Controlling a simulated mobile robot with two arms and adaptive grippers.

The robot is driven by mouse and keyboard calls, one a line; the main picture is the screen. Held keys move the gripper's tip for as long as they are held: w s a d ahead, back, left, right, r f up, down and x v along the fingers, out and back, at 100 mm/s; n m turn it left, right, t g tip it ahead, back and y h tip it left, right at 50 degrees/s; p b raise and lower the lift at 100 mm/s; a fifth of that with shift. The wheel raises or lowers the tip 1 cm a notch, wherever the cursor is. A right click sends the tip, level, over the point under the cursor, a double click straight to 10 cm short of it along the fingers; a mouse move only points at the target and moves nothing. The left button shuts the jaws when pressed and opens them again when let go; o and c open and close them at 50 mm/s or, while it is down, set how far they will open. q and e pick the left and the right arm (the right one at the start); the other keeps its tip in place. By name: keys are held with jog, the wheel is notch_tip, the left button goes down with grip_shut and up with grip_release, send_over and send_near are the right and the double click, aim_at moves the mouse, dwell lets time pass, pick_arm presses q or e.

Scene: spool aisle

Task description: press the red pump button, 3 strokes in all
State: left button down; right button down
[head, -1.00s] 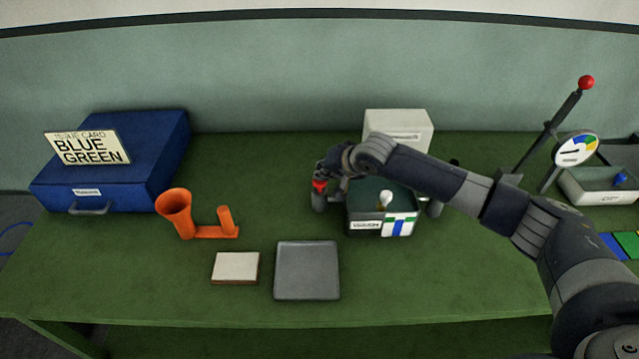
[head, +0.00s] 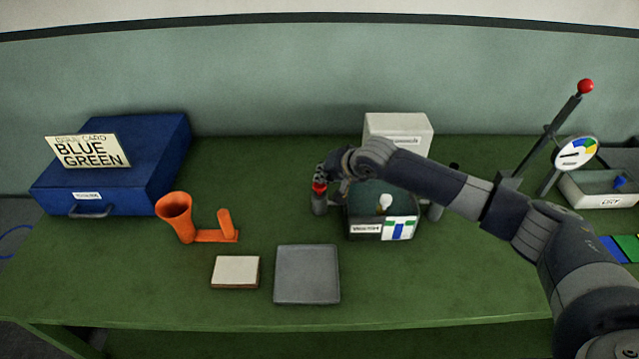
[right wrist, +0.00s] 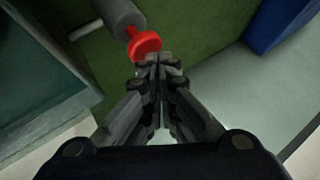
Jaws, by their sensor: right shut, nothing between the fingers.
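The red pump button (head: 319,187) tops a small grey cylinder (head: 319,204) at the left side of the dark vacuum box (head: 365,228). In the right wrist view the red button (right wrist: 145,46) lies just beyond my fingertips. My right gripper (head: 321,176) is shut and empty, with its fingertips at the top of the button. In the right wrist view the closed fingertips (right wrist: 159,60) overlap the edge of the button; I cannot tell whether they touch it. My left gripper is not in view.
A grey tray (head: 307,274), a white-topped block (head: 236,271) and an orange holder (head: 176,214) stand to the left and front. A blue case (head: 125,165) with a card sits far left. A white box (head: 398,130) is behind, a red-knobbed lever (head: 585,86) and gauge (head: 575,153) at right.

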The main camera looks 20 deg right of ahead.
jog(key=shift+f, duration=0.4)
dwell(0.3)
jog(key=shift+s+f, duration=0.1)
jog(key=shift+f, duration=0.5)
dwell(0.4)
jog(key=shift+r+p, duration=0.95)
jog(key=shift+p, duration=0.15)
notch_tip(320, 180, up, 6)
jog(key=p, duration=0.6)
jog(key=shift+r+p, duration=0.1)
jog(key=shift+p, duration=0.3)
